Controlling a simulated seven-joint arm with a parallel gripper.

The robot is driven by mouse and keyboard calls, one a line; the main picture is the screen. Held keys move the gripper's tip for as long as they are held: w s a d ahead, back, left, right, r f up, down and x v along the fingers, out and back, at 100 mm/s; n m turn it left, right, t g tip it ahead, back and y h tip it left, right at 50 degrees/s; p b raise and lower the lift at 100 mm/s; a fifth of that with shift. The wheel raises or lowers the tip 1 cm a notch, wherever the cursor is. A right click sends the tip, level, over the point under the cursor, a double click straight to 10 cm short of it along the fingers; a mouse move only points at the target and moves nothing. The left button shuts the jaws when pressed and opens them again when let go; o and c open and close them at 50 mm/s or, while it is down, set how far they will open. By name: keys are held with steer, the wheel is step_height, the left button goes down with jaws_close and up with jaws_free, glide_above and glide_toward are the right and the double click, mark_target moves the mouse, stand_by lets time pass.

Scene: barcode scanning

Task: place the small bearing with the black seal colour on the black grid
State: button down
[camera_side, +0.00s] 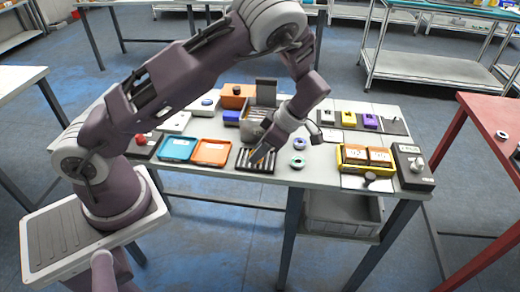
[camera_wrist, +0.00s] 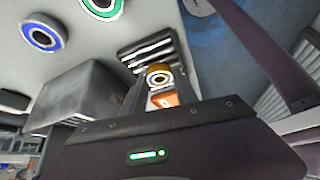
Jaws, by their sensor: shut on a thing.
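The black grid (camera_side: 241,166) is a dark slatted tray near the front edge of the table. It also shows in the wrist view (camera_wrist: 140,52) as dark and light bars beyond my fingers. My gripper (camera_side: 259,160) points down at the grid. In the wrist view my gripper (camera_wrist: 158,90) is shut on a small ring-shaped bearing (camera_wrist: 158,76) with a dark ring around its centre and an amber outer band. Whether the bearing touches the grid cannot be told. A green-sealed bearing (camera_side: 298,161) and a blue-sealed bearing (camera_side: 299,143) lie apart on the table, right of the grid.
An orange tray (camera_side: 211,152) and a blue tray (camera_side: 177,149) lie left of the grid. A grey box (camera_wrist: 78,92) stands close by in the wrist view. A yellow bin (camera_side: 350,155) and a black device (camera_side: 413,168) stand right. Bare tabletop lies around the loose bearings.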

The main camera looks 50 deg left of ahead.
steer(key=c, duration=0.9)
jaws_free()
steer(key=shift+c, duration=0.2)
steer(key=d+r+m+t+h, duration=0.1)
steer(key=d+r+m+h, duration=0.3)
steer(key=r, duration=1.2)
steer(key=s+d+r+m+t, duration=0.1)
steer(key=s+r+m+t, duration=0.1)
steer(key=s+m, duration=0.5)
steer(key=s+d+r+m+t, duration=0.1)
steer(key=s+r+m+t, duration=0.2)
steer(key=s+m, duration=0.3)
steer(key=s+d+r+m+t+h, duration=0.1)
steer(key=s+r+m+t, duration=0.2)
steer(key=s+m, duration=0.4)
steer(key=shift+s+r+m, duration=0.3)
steer(key=shift+r+m, duration=0.1)
steer(key=shift+r, duration=0.1)
